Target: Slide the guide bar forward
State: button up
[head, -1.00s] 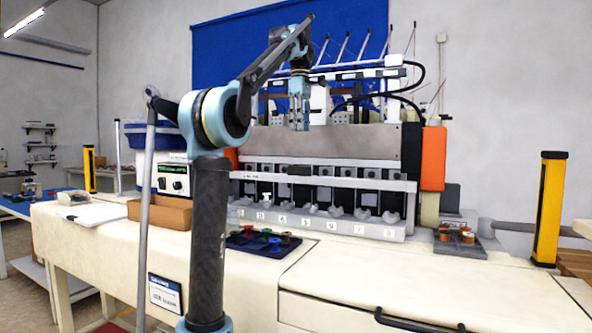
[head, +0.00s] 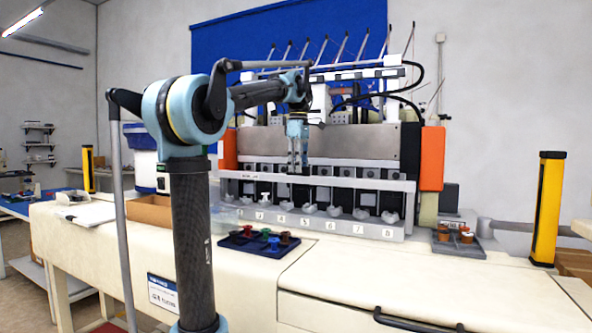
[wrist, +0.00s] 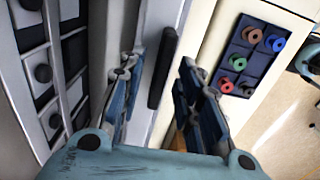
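The guide bar (head: 362,183) is a long pale horizontal bar across the front of the feeder machine. In the wrist view it runs from top to bottom as a light strip (wrist: 155,22) with a black handle (wrist: 162,68) on it. My gripper (head: 298,168) points down at the middle of the bar and hides the handle in the head view. In the wrist view its two fingers (wrist: 158,76) are apart, one on each side of the handle's line. It is open and empty. I cannot tell whether a fingertip touches the handle.
Numbered cups stand in a row under the bar. A dark tray of coloured spools (head: 259,241) lies on the table in front. Orange end blocks (head: 431,158) flank the machine, and yellow posts (head: 547,208) stand farther out. The right tabletop is mostly clear.

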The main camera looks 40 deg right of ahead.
jog(key=shift+f, duration=0.55)
grip_shut()
jog(key=shift+s+a, duration=0.4)
jog(key=shift+a, duration=0.3)
grip_release()
jog(key=shift+a, duration=0.15)
